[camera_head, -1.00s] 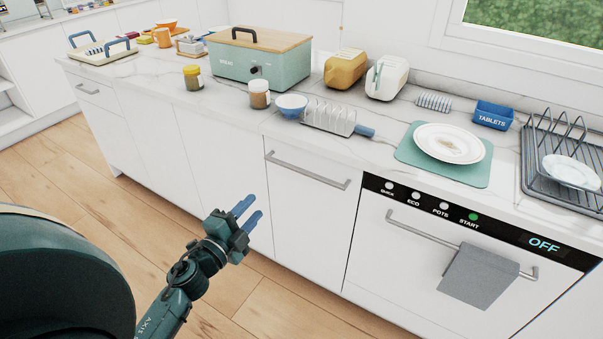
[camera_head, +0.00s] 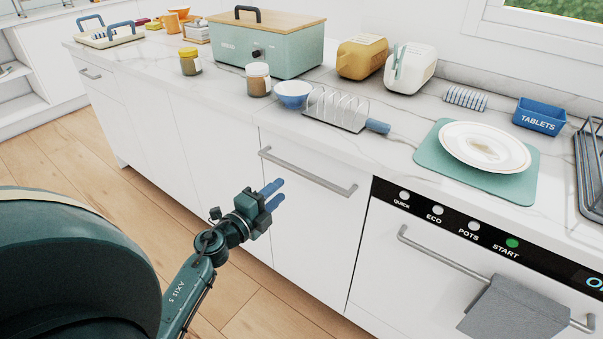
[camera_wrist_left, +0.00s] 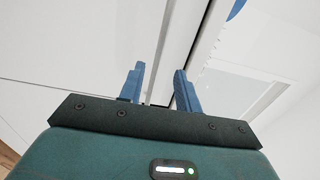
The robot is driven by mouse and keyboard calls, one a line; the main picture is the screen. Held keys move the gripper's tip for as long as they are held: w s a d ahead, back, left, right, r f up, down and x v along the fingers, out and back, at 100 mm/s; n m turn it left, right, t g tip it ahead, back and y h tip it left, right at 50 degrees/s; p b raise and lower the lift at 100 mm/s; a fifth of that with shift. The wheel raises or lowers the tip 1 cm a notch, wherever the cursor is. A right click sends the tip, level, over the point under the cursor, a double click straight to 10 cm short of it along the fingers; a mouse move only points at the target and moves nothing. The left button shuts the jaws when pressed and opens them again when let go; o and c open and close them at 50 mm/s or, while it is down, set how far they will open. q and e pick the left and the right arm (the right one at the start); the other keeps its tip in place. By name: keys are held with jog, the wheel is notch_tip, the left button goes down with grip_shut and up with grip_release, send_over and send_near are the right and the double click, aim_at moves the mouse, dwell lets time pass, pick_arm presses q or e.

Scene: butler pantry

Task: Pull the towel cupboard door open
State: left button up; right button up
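A white cupboard door (camera_head: 312,225) with a grey horizontal bar handle (camera_head: 308,174) stands left of the dishwasher front; it is shut. No label shows that names it the towel cupboard. My left gripper (camera_head: 281,190) is in front of this door, lower than the handle and near its left half, with its blue fingers pointing toward the door. My right gripper is not in view.
The dishwasher (camera_head: 400,265) has a bar handle with a grey towel (camera_head: 515,312) over it. The marble counter above holds a toast rack (camera_head: 338,110), a blue bowl (camera_head: 293,94), jars, toasters and a plate (camera_head: 485,147). Wooden floor (camera_head: 60,160) is clear at the left.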

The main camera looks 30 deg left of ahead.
aim_at(299, 174)
pick_arm(q)
jog(key=w, duration=1)
jog(key=shift+d+b, duration=0.4)
